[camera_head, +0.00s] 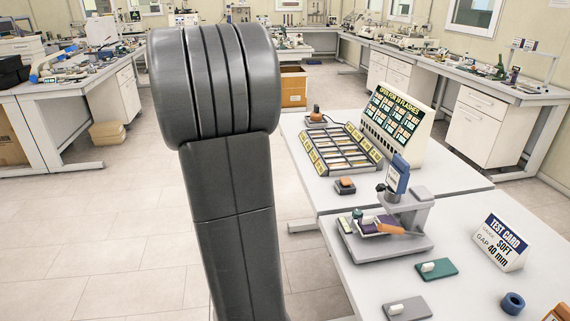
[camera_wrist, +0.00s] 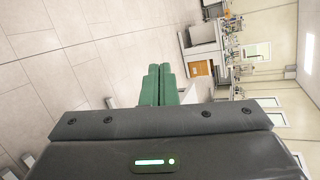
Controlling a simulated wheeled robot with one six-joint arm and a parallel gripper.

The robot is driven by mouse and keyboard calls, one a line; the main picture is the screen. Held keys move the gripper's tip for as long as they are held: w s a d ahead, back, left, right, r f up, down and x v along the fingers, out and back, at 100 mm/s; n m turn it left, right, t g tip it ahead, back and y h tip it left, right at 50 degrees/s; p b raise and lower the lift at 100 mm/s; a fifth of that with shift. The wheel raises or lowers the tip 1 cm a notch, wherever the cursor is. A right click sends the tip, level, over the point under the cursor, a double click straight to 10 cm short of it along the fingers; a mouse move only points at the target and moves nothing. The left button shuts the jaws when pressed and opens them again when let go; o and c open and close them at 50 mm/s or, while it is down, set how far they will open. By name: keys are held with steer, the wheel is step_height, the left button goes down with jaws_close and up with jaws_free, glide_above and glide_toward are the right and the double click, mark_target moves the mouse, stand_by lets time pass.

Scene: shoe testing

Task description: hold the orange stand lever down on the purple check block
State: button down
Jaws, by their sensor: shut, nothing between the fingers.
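The orange lever (camera_head: 391,226) sits on the grey test stand (camera_head: 385,246), on the near table in the head view. The purple check block (camera_head: 368,228) shows on the same stand, just left of the lever. Whether lever and block touch is too small to tell. My gripper (camera_wrist: 158,68) shows in the wrist view with its two green fingers shut together and nothing between them. It is away from the stand, pointing over the floor toward the room. The stand is not in the wrist view, and my gripper is not visible in the head view.
A test card (camera_head: 500,243) reading "SOFT, GAP 40 mm" stands right of the stand. A green plate (camera_head: 437,271), a grey plate (camera_head: 408,310) and a blue ring (camera_head: 513,303) lie nearer. A compartment tray (camera_head: 335,161) is behind. My arm covers the left-centre; floor there is open.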

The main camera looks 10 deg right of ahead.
steer(key=s+a+n+g+y, duration=0.4)
steer(key=s+a+n+g, duration=0.7)
steer(key=n, duration=1)
steer(key=s+d+r+n+g+h, duration=0.2)
steer(key=s+d+n+g+h, duration=0.1)
steer(key=s+n, duration=0.4)
steer(key=s+d+r+n+g+h, duration=0.2)
steer(key=s+d+n+g+h, duration=0.1)
steer(key=s+n, duration=0.4)
steer(key=n+h, duration=0.1)
steer(key=n, duration=0.1)
steer(key=shift+s+d+r+n+g, duration=0.15)
steer(key=shift+s+r+n+g, duration=0.15)
steer(key=shift+s+r, duration=0.05)
